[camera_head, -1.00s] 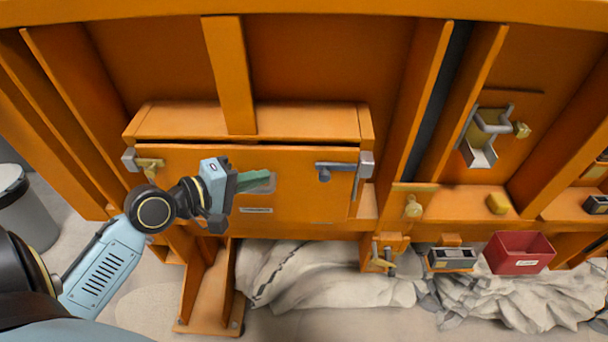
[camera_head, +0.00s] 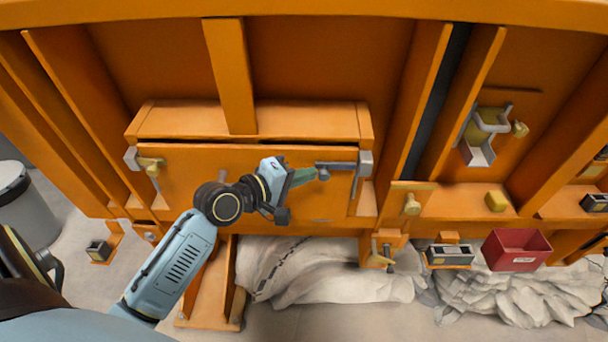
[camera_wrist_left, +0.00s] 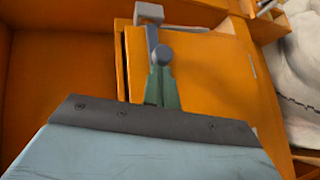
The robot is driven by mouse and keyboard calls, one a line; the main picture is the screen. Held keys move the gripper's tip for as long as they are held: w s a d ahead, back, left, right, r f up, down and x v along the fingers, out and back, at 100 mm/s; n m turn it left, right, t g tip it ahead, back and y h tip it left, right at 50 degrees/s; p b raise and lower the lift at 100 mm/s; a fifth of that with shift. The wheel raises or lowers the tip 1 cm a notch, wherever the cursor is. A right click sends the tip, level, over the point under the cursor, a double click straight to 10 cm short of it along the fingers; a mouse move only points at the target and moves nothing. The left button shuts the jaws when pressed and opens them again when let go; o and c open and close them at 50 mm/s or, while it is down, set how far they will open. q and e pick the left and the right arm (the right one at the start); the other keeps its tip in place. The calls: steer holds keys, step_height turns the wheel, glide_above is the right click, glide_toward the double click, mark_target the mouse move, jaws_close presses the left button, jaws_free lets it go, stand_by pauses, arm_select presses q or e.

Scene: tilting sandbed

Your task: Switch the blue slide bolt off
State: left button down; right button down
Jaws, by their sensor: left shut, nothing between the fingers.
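The slide bolt (camera_head: 345,168) is blue-grey. It sits at the upper right of the orange hatch panel (camera_head: 190,190), with a round knob (camera_head: 323,174) at its left end. In the left wrist view, the knob (camera_wrist_left: 162,55) stands just beyond my green fingers, with the bar running up to a grey bracket (camera_wrist_left: 149,13). My left gripper (camera_head: 312,174) is shut and empty, its tips at the knob. I cannot tell whether they touch it. My right gripper is not in view.
A brass-coloured latch (camera_head: 150,165) is at the hatch's upper left. A yellow knob (camera_head: 412,204) and a red bin (camera_head: 517,249) are to the right. An upright orange rib (camera_head: 229,75) stands above the hatch. Pale sheeting (camera_head: 320,270) lies below.

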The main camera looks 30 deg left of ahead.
arm_select(q)
steer(key=shift+d, duration=0.1)
steer(key=shift+w+d+p, duration=0.5)
steer(key=shift+d+p, duration=0.2)
steer(key=shift+d, duration=0.1)
steer(key=shift+w+d+p, duration=0.45)
steer(key=shift+d+p, duration=0.2)
steer(key=shift+d, duration=0.1)
steer(key=shift+a, duration=0.1)
steer(key=a, duration=0.1)
steer(key=s+a+r, duration=0.1)
steer(key=a, duration=0.1)
steer(key=shift+s+a, duration=0.1)
steer(key=shift+s, duration=0.1)
glide_toward(326, 175)
steer(key=shift+s+a+r+b, duration=0.2)
steer(key=shift+s+a, duration=0.25)
steer(key=shift+a, duration=0.25)
steer(key=shift+s+a+r+b, duration=0.1)
steer(key=shift+s+a+r, duration=0.1)
steer(key=shift+s+a, duration=0.35)
steer(key=shift+s+a+r+b, duration=0.1)
steer(key=shift+s+a+r, duration=0.2)
steer(key=shift+a, duration=0.5)
